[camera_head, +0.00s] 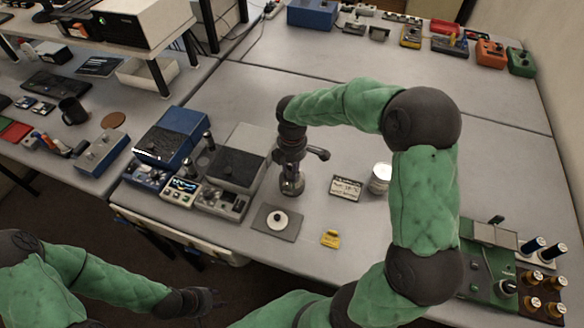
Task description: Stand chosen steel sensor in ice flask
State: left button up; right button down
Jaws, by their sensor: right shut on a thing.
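My right gripper (291,186) points down over the table, just behind a grey square plate with a white disc (278,219). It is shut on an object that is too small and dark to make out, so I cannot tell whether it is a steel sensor. A white round can-like vessel (381,178), possibly the ice flask, stands right of the gripper, apart from it.
Bench instruments, one with a blue top (172,136) and one grey (235,170), stand left of the right gripper. A yellow tag (330,238) lies near the front edge. Several dark and copper-coloured cylinders (536,279) stand at the right. The table's back middle is clear.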

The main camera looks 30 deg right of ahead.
jog(key=shift+r, duration=0.1)
jog(key=c, duration=0.9)
grip_release()
jog(key=shift+c, duration=0.2)
notch_tip(320, 180, up, 12)
jog(key=p, duration=0.2)
